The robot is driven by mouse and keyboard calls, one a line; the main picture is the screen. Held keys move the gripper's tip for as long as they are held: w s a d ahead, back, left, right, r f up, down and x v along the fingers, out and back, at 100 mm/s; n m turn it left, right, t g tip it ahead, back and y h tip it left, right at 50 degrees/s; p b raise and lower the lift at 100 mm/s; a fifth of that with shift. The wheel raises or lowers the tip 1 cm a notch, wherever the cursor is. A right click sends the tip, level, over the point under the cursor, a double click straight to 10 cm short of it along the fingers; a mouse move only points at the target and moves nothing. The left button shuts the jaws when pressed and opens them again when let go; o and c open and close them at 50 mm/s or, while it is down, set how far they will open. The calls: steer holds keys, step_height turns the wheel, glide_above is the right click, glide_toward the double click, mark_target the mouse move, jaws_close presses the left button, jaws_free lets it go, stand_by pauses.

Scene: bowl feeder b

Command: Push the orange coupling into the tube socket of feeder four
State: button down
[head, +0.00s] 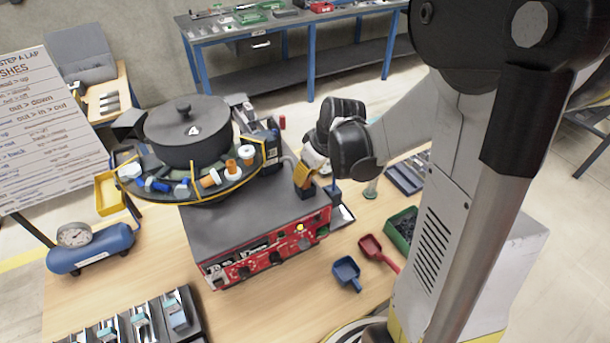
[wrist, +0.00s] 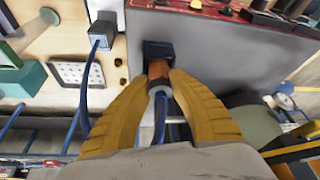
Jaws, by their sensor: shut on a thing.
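Feeder four (head: 182,148) is the dark lidded bowl marked 4, on a grey and red base (head: 262,262). My gripper (head: 306,180) is over the right end of that base, with yellow fingers pointing down at a small dark socket block (head: 304,193). In the wrist view my gripper (wrist: 159,78) is shut on the orange coupling (wrist: 158,69), with a pale collar and blue tube (wrist: 160,118) trailing back between the fingers. The coupling's front end meets the dark tube socket (wrist: 158,50) and lines up with it. How deep it sits is hidden.
A second block with a blue tube (wrist: 102,34) stands beside the socket. Blue (head: 346,272) and red (head: 372,248) scoops and a green bin (head: 402,228) lie right of the base. A blue air tank (head: 90,248) stands at left. The bench front is partly clear.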

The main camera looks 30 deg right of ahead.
steer(key=shift+f, duration=0.1)
steer(key=c, duration=1.6)
jaws_free()
steer(key=shift+f, duration=0.1)
steer(key=shift+c, duration=0.2)
steer(key=o, duration=0.3)
steer(key=shift+o, duration=0.2)
steer(key=p+v, duration=0.3)
steer(key=v, duration=0.9)
steer(key=s+a+r+m+t+h, duration=0.1)
steer(key=s+a+r+m+t, duration=0.1)
steer(key=s+a+r, duration=0.4)
steer(key=s+a+m, duration=0.1)
steer(key=s+a, duration=0.2)
steer(key=a, duration=0.2)
steer(key=shift+s+a+m+t, duration=0.25)
steer(key=shift+m+t, duration=0.05)
steer(key=shift+t, duration=0.1)
